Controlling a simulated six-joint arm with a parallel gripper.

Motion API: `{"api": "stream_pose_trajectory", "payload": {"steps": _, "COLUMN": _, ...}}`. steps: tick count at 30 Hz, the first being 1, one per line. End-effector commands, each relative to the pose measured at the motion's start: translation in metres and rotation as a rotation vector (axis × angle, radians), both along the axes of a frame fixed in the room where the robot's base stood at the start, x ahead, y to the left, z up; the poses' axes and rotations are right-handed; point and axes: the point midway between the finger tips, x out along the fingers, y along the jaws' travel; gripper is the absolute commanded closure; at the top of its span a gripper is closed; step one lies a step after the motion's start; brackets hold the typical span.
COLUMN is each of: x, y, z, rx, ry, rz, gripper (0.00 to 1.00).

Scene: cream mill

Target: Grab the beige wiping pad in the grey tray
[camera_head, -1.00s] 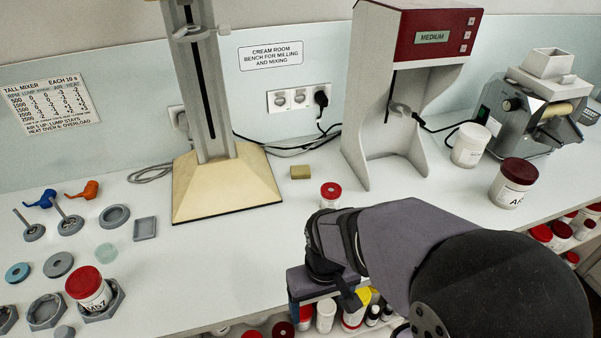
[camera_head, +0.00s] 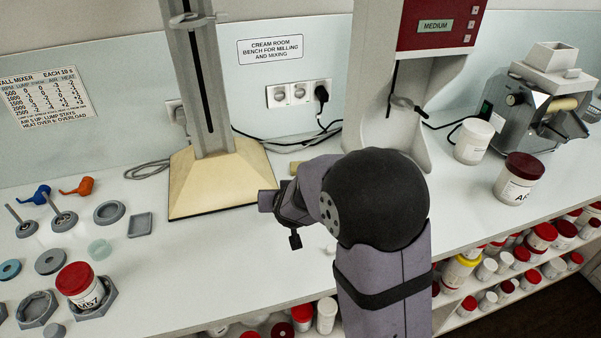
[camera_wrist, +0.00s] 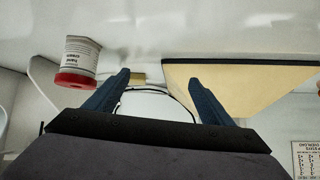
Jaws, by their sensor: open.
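A small beige block (camera_head: 294,167), which looks like the wiping pad, lies on the bench right of the tall mixer's base, partly hidden by my arm. In the wrist view a small piece of it (camera_wrist: 139,77) shows just beside my left-hand finger. A small square grey tray (camera_head: 141,225) lies further left on the bench; I see nothing beige in it. My gripper (camera_head: 268,201) is above the bench in front of the mixer base. In the wrist view its two blue fingers (camera_wrist: 158,82) are apart with nothing held between them.
The tall mixer's cream base (camera_head: 215,185) stands close by; it also shows in the wrist view (camera_wrist: 240,85). A red-lidded jar (camera_wrist: 78,58) shows left in the wrist view. Grey rings and holders and a red-lidded jar (camera_head: 82,285) stand at left. The bench's front middle is clear.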

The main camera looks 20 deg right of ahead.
Motion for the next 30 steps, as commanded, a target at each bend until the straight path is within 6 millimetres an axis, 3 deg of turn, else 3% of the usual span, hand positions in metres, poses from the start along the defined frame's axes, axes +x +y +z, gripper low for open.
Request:
{"api": "stream_pose_trajectory", "payload": {"steps": 3, "x": 0.027, "y": -0.021, "z": 0.002, "rx": -0.058, "ry": -0.101, "rz": -0.09, "gripper": 0.24}}
{"api": "stream_pose_trajectory", "payload": {"steps": 9, "x": 0.043, "y": -0.044, "z": 0.011, "rx": -0.124, "ry": -0.186, "rz": -0.183, "gripper": 0.24}}
{"api": "stream_pose_trajectory", "payload": {"steps": 19, "x": 0.051, "y": -0.051, "z": 0.01, "rx": -0.136, "ry": -0.198, "rz": -0.2, "gripper": 0.24}}
{"api": "stream_pose_trajectory", "payload": {"steps": 30, "x": 0.09, "y": -0.067, "z": -0.01, "rx": -0.135, "ry": -0.197, "rz": -0.199, "gripper": 0.24}}
